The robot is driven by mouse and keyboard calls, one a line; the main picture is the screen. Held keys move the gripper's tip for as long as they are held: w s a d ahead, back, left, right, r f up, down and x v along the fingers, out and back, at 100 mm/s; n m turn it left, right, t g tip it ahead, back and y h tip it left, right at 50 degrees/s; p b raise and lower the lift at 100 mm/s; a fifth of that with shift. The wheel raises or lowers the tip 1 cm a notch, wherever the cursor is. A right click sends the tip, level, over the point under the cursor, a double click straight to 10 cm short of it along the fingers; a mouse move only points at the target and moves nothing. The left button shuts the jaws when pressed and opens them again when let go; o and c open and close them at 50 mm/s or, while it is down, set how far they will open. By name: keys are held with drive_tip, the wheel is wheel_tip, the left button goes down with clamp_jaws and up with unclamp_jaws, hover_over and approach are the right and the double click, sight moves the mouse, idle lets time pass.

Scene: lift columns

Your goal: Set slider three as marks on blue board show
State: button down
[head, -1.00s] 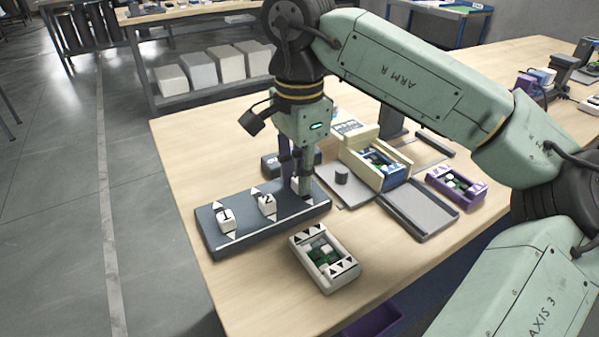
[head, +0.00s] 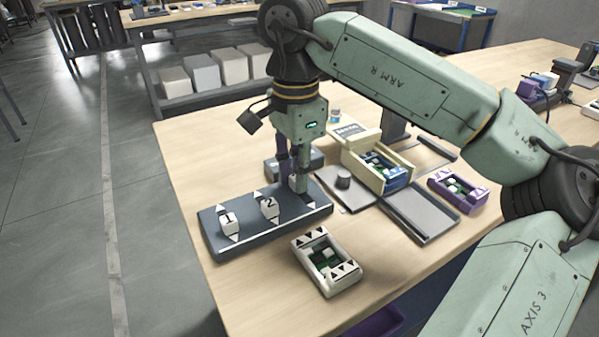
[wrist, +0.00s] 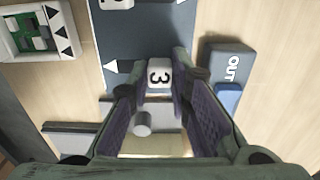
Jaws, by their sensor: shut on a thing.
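The dark slider panel (head: 250,236) has white blocks numbered 1 (head: 229,221) and 2 (head: 269,207), with triangles at their track ends. Slider three (wrist: 158,74) shows its "3" between my fingers in the wrist view. My gripper (head: 301,187) is shut on it from above. The slider sits toward the panel's far side, away from the near triangle (head: 309,204). The far end of its track is hidden by a finger. A blue board (head: 378,163) lies in the cream box (head: 397,181); its marks are too small to read.
A white box (head: 326,289) with a green board stands in front of the panel, and a purple box (head: 457,206) stands at right. Grey trays (head: 420,215) lie beside the cream box.

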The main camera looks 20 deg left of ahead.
drive_tip(key=c, duration=1.5)
unclamp_jaws()
drive_tip(key=shift+w+a, duration=0.15)
drive_tip(key=shift+a, duration=0.05)
drive_tip(key=shift+r, duration=0.1)
wheel_tip(320, 180, up, 12)
drive_tip(key=shift+f, duration=0.1)
